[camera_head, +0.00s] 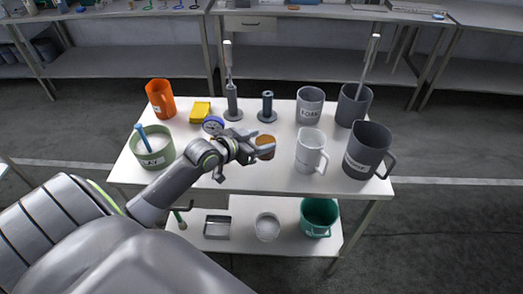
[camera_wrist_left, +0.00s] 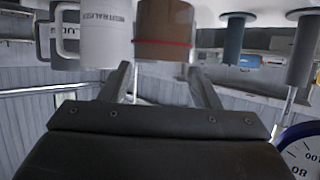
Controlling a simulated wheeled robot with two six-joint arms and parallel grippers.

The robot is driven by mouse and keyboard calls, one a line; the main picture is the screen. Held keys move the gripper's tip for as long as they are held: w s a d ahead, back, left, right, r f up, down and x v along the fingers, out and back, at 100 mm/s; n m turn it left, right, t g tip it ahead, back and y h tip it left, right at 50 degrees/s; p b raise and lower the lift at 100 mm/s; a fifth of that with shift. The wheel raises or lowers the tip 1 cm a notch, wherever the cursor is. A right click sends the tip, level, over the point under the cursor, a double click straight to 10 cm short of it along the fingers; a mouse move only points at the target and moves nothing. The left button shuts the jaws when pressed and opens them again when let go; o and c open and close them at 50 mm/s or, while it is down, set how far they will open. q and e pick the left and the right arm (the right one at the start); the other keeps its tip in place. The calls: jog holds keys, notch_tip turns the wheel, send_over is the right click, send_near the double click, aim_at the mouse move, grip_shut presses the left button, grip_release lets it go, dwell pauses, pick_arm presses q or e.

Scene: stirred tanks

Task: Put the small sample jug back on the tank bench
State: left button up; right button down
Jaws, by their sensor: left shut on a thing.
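The small brown jug (camera_head: 265,148) is at the tips of my left gripper (camera_head: 250,150), over the front middle of the white tank bench (camera_head: 235,180). In the left wrist view the brown jug (camera_wrist_left: 165,22) has a red band and lies just past the fingertips (camera_wrist_left: 160,75). My left gripper is shut on it; a thin part, perhaps its handle, shows between the fingers. I cannot tell whether the jug touches the bench top. My right gripper is not in view.
A white jug (camera_head: 311,150) and a dark grey jug (camera_head: 367,150) stand to the right. Behind are grey stands (camera_head: 267,108) and a grey jug (camera_head: 310,105). A green pot (camera_head: 153,148), orange jug (camera_head: 160,98), yellow block (camera_head: 200,112) and round dial (camera_head: 213,125) are left.

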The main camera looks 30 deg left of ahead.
pick_arm(q)
jog(key=f, duration=0.3)
jog(key=shift+w+d+f, duration=0.15)
jog(key=shift+w+f, duration=0.15)
jog(key=shift+w, duration=0.05)
jog(key=shift+s+f, duration=0.15)
jog(key=shift+f, duration=0.1)
jog(key=shift+f, duration=0.2)
jog(key=o, duration=1.2)
